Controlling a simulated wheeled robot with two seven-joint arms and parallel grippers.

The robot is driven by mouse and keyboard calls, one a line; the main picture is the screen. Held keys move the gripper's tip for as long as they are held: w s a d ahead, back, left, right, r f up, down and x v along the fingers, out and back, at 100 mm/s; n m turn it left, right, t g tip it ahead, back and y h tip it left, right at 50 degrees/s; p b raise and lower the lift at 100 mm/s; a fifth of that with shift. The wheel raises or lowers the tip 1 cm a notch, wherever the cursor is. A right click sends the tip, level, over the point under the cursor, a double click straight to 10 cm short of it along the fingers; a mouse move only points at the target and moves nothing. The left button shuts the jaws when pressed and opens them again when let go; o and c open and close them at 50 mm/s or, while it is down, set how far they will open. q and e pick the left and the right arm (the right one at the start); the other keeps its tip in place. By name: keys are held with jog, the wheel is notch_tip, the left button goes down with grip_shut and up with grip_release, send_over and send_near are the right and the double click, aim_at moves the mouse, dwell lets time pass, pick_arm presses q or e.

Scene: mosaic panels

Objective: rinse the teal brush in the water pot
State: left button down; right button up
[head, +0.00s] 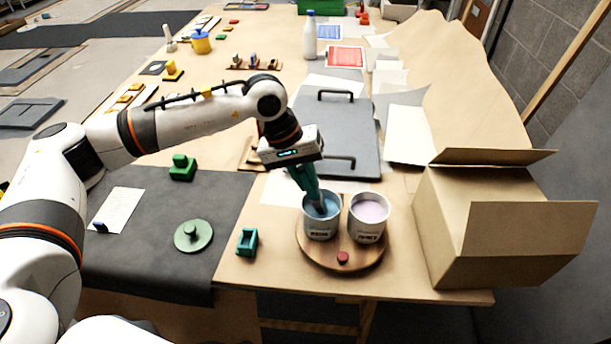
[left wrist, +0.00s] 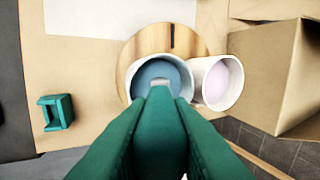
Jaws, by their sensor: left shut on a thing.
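My left gripper (head: 309,186) is above the water pot, shut on the teal brush (head: 319,205), which points down into the pot. In the left wrist view the teal brush (left wrist: 160,125) runs between the green fingers to the pot's mouth. The water pot (head: 321,229) is a white pot with blue liquid, on the left of a round wooden board (head: 343,262). It also shows in the left wrist view (left wrist: 133,74). The brush's tip is at or inside the mouth; how deep I cannot tell. My right gripper is not in view.
A second white pot (head: 367,228) with pale lilac contents stands close on the right. An open cardboard box (head: 470,230) is further right. A small teal holder (head: 247,242) stands left of the board. A grey panel with handles (head: 335,135) lies behind.

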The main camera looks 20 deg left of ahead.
pick_arm(q)
notch_tip(320, 180, up, 2)
jog(key=shift+p, duration=0.4)
jog(key=shift+r+p, duration=0.75)
jog(key=shift+r, duration=1.75)
